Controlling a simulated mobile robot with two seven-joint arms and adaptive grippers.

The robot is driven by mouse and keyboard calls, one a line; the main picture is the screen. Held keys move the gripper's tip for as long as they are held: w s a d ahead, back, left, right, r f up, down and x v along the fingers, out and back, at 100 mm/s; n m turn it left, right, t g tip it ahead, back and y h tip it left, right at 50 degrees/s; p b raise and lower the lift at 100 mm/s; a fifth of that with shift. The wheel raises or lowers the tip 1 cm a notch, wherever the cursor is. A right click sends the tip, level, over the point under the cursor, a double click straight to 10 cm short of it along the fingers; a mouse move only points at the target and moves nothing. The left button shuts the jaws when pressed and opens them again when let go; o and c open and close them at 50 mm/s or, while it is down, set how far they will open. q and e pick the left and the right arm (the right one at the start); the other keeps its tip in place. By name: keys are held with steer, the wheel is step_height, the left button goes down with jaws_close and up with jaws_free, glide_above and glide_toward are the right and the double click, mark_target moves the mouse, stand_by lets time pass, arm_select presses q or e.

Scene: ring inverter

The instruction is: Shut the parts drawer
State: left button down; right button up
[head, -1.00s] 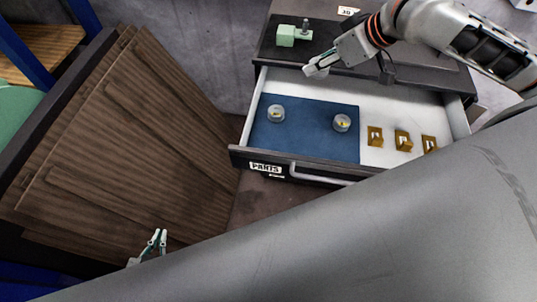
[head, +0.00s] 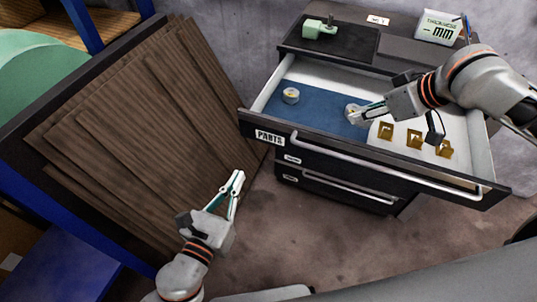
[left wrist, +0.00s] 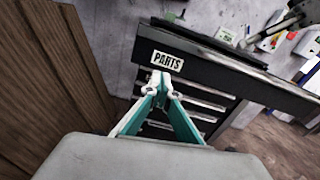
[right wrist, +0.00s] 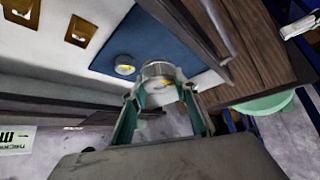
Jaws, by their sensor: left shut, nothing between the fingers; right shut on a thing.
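The parts drawer (head: 265,118) hangs open, its long handle (head: 390,165) across the front. Its PARTS label (head: 269,137) also shows in the left wrist view (left wrist: 167,61). My right gripper (head: 364,110) is inside the drawer, shut on a silver ring with a yellow mark (head: 351,112) over the blue mat (head: 325,103). That ring shows between the fingers in the right wrist view (right wrist: 158,72). I cannot tell whether it touches the mat. My left gripper (head: 238,176) is shut and empty, outside the drawer, below and left of its front.
Another ring (head: 290,95) sits on the mat's left part. Several brass blocks (head: 414,138) stand in the drawer's white right part. A green block (head: 319,28) and a thickness gauge (head: 438,27) are on the cabinet top. Brown panels (head: 140,130) lean at left.

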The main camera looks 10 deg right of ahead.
arm_select(q)
steer(key=m, duration=0.1)
glide_toward(266, 133)
steer(key=shift+m+h, duration=0.3)
steer(key=shift+h, duration=0.1)
steer(key=p+x, duration=0.1)
steer(key=x, duration=0.5)
steer(key=shift+w+d+f, duration=0.15)
steer(key=shift+w+d, duration=0.05)
steer(key=shift+w, duration=0.15)
steer(key=shift+w, duration=0.2)
